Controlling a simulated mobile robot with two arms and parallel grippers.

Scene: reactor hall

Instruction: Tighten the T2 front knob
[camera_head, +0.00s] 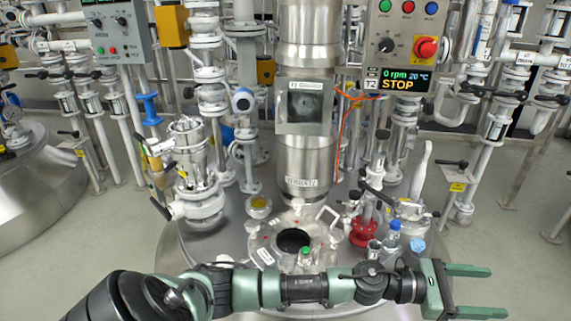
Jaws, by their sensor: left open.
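The T2 label (371,83) sits beside a display reading 0 rpm, 20 °C and STOP, under a control box. I cannot tell which part is the front knob. The steel reactor lid (190,250) below has a round hatch ring (262,240) around a dark open hole, with a handle at its right. My left gripper (492,291) is at the lower right, pointing right, its two green fingers apart with nothing between them. My left arm crosses in front of the lid and hides its front part. My right gripper is out of view.
A red flanged valve (363,233), a blue-capped bottle (391,236) and a green-capped bottle (304,256) stand on the lid. The control box (409,32) has a black dial and a red stop button. Pipes crowd the back; grey floor (500,235) is clear at right.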

